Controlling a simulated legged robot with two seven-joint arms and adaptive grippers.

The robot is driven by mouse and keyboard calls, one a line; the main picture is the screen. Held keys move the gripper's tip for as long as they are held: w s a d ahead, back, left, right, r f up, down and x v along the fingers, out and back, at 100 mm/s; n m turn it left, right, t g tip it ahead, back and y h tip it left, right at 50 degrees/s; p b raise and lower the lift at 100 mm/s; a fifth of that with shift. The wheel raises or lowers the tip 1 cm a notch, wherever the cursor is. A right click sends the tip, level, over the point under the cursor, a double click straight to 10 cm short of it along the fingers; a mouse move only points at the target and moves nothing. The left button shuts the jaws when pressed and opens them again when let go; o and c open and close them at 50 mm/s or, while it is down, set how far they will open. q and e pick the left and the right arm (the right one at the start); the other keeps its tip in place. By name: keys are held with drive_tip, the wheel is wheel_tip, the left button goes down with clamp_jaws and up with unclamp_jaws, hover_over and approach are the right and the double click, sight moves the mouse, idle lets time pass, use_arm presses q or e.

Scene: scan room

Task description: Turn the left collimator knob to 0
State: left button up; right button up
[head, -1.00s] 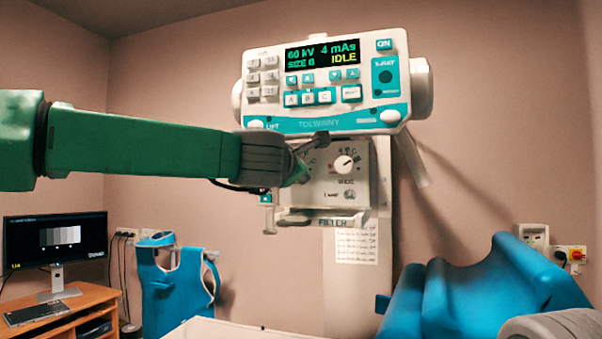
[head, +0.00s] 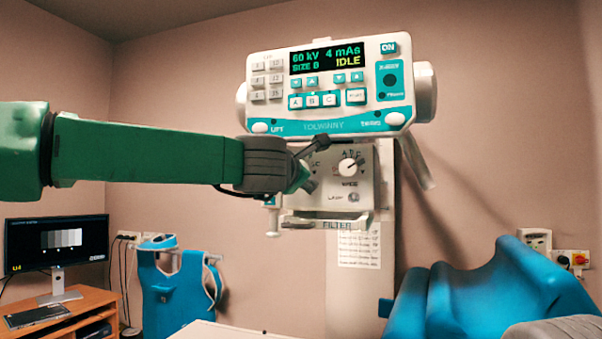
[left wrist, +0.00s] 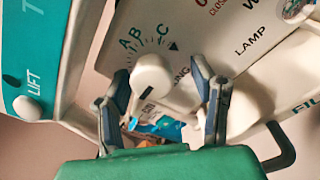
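The collimator (head: 350,205) hangs below the control panel. In the left wrist view a white knob (left wrist: 152,78), which I take as the left one, sits beside a scale lettered A, B, C. My left gripper (left wrist: 158,70) is open there, one finger on each side of the knob; contact is unclear. In the head view the left gripper (head: 306,168) is at the collimator's left side and hides the left knob. The right knob (head: 347,168) is clear of it, with its own lettered scale. I cannot read the left knob's setting. My right gripper is not in view.
The control panel (head: 330,85), showing IDLE, hangs just above the gripper. A filter rail (head: 325,222) lies below the collimator. Blue cushions (head: 490,295) stand at lower right, a blue apron (head: 175,290) and monitor (head: 57,245) at left.

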use_arm(q)
drive_tip(key=shift+r, duration=0.15)
drive_tip(key=shift+s+a+r, duration=0.1)
drive_tip(key=shift+s, duration=0.45)
drive_tip(key=v, duration=1.1)
drive_tip(key=shift+a+f, duration=0.2)
drive_tip(key=shift+f, duration=0.05)
drive_tip(key=shift+w+d, duration=0.1)
drive_tip(key=shift+d, duration=0.1)
